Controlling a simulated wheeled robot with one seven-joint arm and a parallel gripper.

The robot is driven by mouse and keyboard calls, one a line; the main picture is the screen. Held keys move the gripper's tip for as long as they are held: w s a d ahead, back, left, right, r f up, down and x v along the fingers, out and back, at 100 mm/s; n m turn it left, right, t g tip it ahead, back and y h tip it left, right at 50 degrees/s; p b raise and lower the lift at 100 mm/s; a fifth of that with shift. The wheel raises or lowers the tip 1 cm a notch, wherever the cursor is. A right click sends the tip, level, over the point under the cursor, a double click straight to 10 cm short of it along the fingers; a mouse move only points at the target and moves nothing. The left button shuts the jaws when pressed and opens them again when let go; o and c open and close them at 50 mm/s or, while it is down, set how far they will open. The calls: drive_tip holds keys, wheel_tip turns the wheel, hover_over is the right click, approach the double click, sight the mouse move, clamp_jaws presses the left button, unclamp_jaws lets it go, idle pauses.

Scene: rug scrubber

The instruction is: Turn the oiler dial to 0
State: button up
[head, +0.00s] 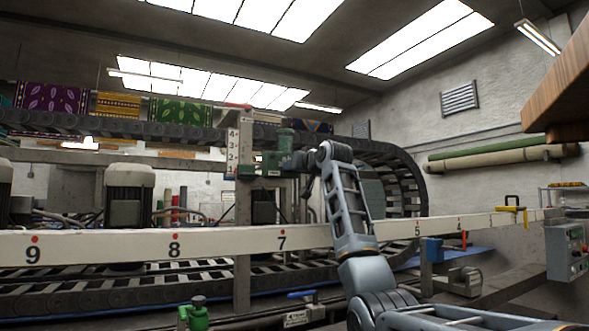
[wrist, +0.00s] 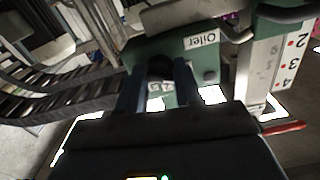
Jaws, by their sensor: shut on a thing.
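The green oiler (wrist: 146,46) carries a white "Oiler" label in the wrist view. It also shows in the head view as a green unit (head: 270,163) on the upright post. The dark round oiler dial (wrist: 160,67) sits on its face, between my fingers. My gripper (wrist: 158,80) is shut on the dial, one finger on each side. A small white scale plate with digits lies just below the dial; its digits are too blurred to read surely. In the head view my gripper (head: 299,162) reaches the oiler from the right; the dial is hidden there.
A white numbered ruler (wrist: 262,65) stands close beside the oiler, with a red lever (wrist: 283,130) near its end. A long numbered beam (head: 120,245) crosses in front of the machine, behind my arm. A dark chain conveyor (head: 400,170) curves at the right.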

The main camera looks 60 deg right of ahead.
drive_tip(key=shift+f+n, duration=0.1)
drive_tip(key=shift+n, duration=0.5)
drive_tip(key=o, duration=1)
drive_tip(key=shift+b+v, duration=1.4)
drive_tip(key=shift+v, duration=2.5)
